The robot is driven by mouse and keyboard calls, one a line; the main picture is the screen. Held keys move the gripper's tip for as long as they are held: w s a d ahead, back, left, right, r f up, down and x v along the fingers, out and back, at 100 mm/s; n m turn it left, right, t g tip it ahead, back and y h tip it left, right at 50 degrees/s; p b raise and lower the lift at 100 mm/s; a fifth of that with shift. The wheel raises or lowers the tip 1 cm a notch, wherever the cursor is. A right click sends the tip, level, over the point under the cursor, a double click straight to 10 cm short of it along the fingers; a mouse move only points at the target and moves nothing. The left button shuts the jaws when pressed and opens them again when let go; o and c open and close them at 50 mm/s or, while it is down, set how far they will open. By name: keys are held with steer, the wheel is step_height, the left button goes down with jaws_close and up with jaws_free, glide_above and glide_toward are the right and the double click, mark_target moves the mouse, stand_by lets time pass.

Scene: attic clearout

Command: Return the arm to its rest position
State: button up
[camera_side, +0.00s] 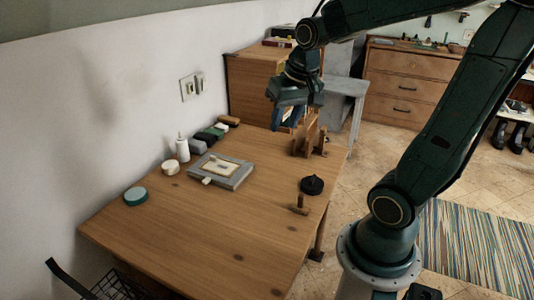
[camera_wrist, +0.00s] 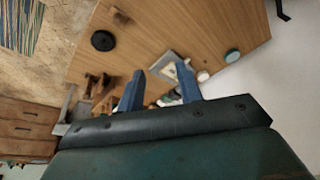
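My gripper (camera_side: 286,116) hangs above the far right part of the wooden table (camera_side: 190,235), near a wooden rack (camera_side: 308,140). Its two blue fingers are apart with nothing between them, as the wrist view also shows (camera_wrist: 160,69). In the side view the gripper is in front of a wooden cabinet and hides part of it. The fingers look clear of the tabletop; whether they are clear of the rack is hard to tell.
A grey framed tray (camera_side: 236,180), white bottle (camera_side: 182,148), teal-topped tin (camera_side: 135,196), black disc (camera_side: 312,185) and wooden peg piece (camera_side: 300,206) stand on the table. A wooden cabinet (camera_side: 250,90) and grey bench (camera_side: 350,88) are behind. The table's front is clear.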

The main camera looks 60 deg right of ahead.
steer(key=s+a+r+n+t+y, duration=0.1)
steer(key=s+a+r+n+t, duration=0.1)
steer(key=s+a+n, duration=0.4)
steer(key=shift+s+a+r+n, duration=0.4)
steer(key=shift+s+a, duration=0.75)
steer(key=shift+a, duration=0.75)
